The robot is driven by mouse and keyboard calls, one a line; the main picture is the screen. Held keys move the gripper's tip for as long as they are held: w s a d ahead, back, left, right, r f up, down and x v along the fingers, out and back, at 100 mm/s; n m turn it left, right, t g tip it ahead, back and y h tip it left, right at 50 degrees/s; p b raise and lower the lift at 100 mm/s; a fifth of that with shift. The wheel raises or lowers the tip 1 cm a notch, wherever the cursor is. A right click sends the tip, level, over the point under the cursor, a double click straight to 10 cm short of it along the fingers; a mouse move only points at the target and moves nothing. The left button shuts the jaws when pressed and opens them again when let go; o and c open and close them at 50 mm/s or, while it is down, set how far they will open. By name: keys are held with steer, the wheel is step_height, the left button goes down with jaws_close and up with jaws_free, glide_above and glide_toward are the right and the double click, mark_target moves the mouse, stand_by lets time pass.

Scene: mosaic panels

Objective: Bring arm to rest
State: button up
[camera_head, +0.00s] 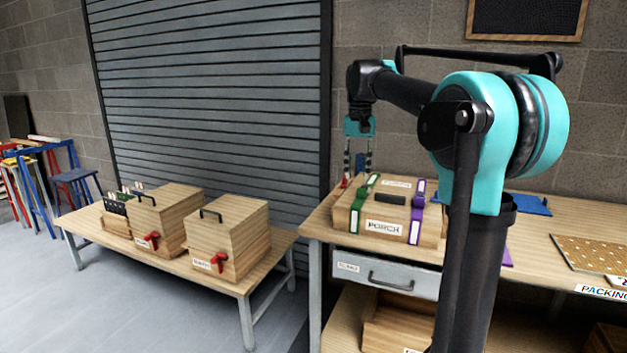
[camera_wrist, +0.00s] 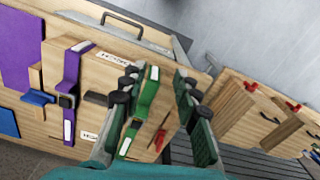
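My gripper (camera_head: 357,178) hangs fingers down over the left end of the wooden box labelled PORCH (camera_head: 426,230) on the right-hand table. In the wrist view my gripper (camera_wrist: 158,85) has its fingers spread, with a gap between them. The box's green strap (camera_head: 363,196) shows in that gap in the wrist view (camera_wrist: 146,100), and I cannot tell whether a finger touches it. A purple strap (camera_head: 417,198) crosses the box's other end. My arm is bent, reaching left from its column.
A low table (camera_head: 75,222) at left holds wooden boxes with red latches, the nearest being a box (camera_head: 238,237). The right-hand table (camera_head: 530,262) carries a perforated board (camera_head: 597,255), a blue sheet (camera_head: 527,203) and a drawer (camera_head: 385,274) underneath. Grey floor is open at lower left.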

steer(key=s+d+f+n+t, duration=0.1)
steer(key=s+d+f+t, duration=0.1)
steer(key=s+f, duration=1.1)
steer(key=s+d+f+n+t, duration=0.1)
steer(key=s+d+f, duration=0.3)
steer(key=s+f, duration=0.9)
step_height(320, 180, down, 8)
steer(key=shift+d+f+t, duration=0.15)
steer(key=shift+d+t, duration=0.15)
steer(key=shift+t, duration=0.3)
steer(key=shift+d, duration=0.1)
